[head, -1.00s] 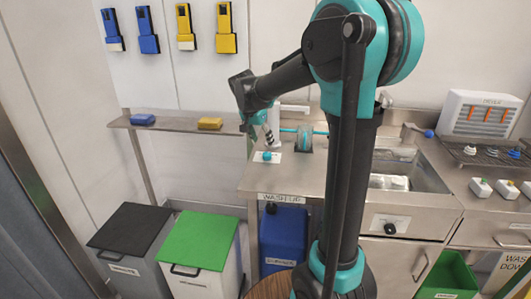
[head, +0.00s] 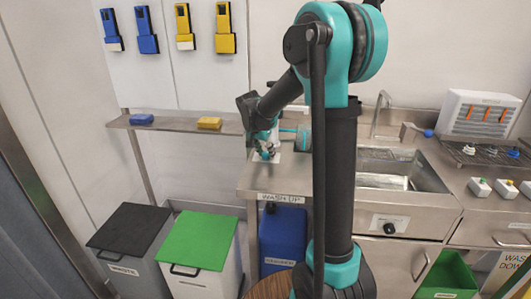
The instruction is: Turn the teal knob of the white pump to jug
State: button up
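The teal knob (head: 265,156) is a small round spot on a white plate (head: 277,158) at the left end of the steel counter. My gripper (head: 267,151) points down right over the knob and hides much of it. I cannot tell whether the fingers touch the knob or how far apart they are. A teal round part (head: 303,138) with a teal bar stands just right of my gripper. The white pump body is mostly hidden behind my arm, and the knob's pointing direction and any jug mark cannot be read.
A steel shelf (head: 175,126) with a blue and a yellow sponge is left of my gripper. A sink (head: 400,172) lies to the right, beyond my arm. Black-lidded (head: 130,228) and green-lidded (head: 197,240) bins stand below left.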

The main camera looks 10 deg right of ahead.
jog(key=c, duration=0.7)
jog(key=shift+n, duration=0.3)
jog(key=n+y, duration=0.1)
jog(key=n, duration=0.2)
jog(key=n+t+y, duration=0.1)
jog(key=n, duration=0.2)
jog(key=shift+d+y, duration=0.2)
jog(key=shift+y, duration=0.1)
jog(key=n, duration=0.2)
jog(key=n+y, duration=0.1)
jog(key=n, duration=0.1)
jog(key=shift+d+y, duration=0.1)
jog(key=shift+y, duration=0.2)
jog(key=shift+n+y, duration=0.5)
jog(key=shift+n, duration=1.2)
jog(key=o, duration=1.2)
jog(key=shift+c, duration=0.2)
